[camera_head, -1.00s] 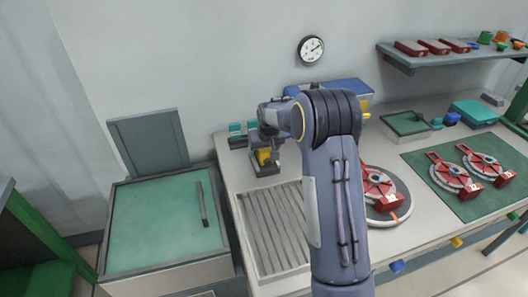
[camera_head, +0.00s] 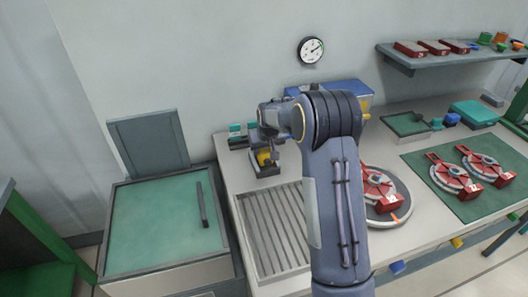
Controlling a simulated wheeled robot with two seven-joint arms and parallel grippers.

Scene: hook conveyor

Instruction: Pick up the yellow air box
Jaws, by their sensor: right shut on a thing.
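The yellow air box (camera_head: 263,158) sits low in a dark holder (camera_head: 267,170) at the back left of the workbench, behind the ribbed tray. My right gripper (camera_head: 266,149) points down at it and is shut on it; the fingertips are small and partly hidden by the wrist. My right arm reaches in from the bottom and covers the middle of the bench. My left gripper does not show.
A ribbed grey tray (camera_head: 273,232) lies in front of the holder. Teal-topped parts (camera_head: 235,129) stand to its left and a blue box (camera_head: 345,88) behind the arm. A round turntable (camera_head: 402,198) with a red part is to the right. An open green-lined case (camera_head: 150,235) stands left.

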